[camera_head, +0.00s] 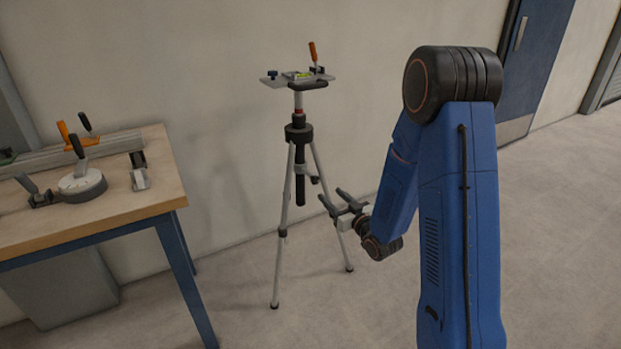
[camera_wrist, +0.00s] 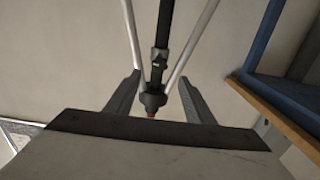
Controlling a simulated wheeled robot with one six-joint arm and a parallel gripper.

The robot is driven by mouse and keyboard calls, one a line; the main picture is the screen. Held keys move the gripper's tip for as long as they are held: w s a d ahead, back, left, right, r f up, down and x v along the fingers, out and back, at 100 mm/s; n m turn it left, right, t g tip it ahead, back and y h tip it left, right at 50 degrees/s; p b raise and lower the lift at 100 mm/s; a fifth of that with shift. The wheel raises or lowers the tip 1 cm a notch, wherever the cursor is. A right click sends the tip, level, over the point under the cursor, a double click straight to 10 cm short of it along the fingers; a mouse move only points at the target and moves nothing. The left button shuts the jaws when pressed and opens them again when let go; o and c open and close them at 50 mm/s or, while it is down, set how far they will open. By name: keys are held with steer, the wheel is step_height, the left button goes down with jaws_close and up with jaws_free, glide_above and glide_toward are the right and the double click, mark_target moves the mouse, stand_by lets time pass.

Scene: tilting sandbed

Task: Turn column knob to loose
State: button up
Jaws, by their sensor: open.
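A tripod (camera_head: 299,133) stands against the wall, with a black centre column (camera_head: 300,192) between its grey legs. A small dark knob (camera_head: 315,180) sticks out at the column's right side, at mid height. In the wrist view the tripod appears upside down, and a dark fitting (camera_wrist: 160,60) shows on its column; I cannot tell the knob's marking or setting. My gripper (camera_head: 331,197) is open and empty, to the right of and slightly below the knob. In the wrist view the column lies between my fingers (camera_wrist: 160,77), seemingly beyond their tips.
A wooden workbench (camera_head: 165,190) with clamps and a round dial stands at left. A blue door (camera_head: 535,60) is at back right. The floor around the tripod is clear.

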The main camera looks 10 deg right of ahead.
mark_target(310, 176)
steer(key=x, duration=1.6)
steer(key=shift+f, duration=0.1)
steer(key=c, duration=1.1)
